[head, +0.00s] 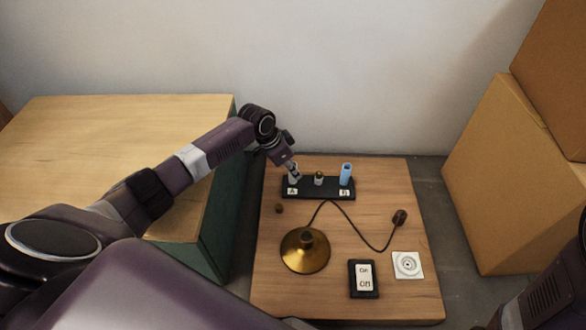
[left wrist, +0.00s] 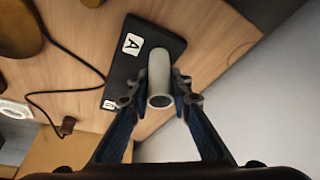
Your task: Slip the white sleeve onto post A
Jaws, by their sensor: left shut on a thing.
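The white sleeve (left wrist: 159,76) is a pale hollow tube between the fingers of my left gripper (left wrist: 158,98), which is shut on it. In the head view the left gripper (head: 295,172) is at the left end of the black block (head: 319,195), just behind the A label (head: 292,191), and mostly hides the sleeve. In the left wrist view the sleeve's far end is over the block, near the A label (left wrist: 131,44). Post A itself is hidden, so I cannot tell how far the sleeve is around it. My right gripper is out of view.
A brass lamp base (head: 305,251), a cord (head: 362,240), a switch (head: 364,278) and a white plate (head: 408,265) lie nearer. Cardboard boxes (head: 510,175) stand right.

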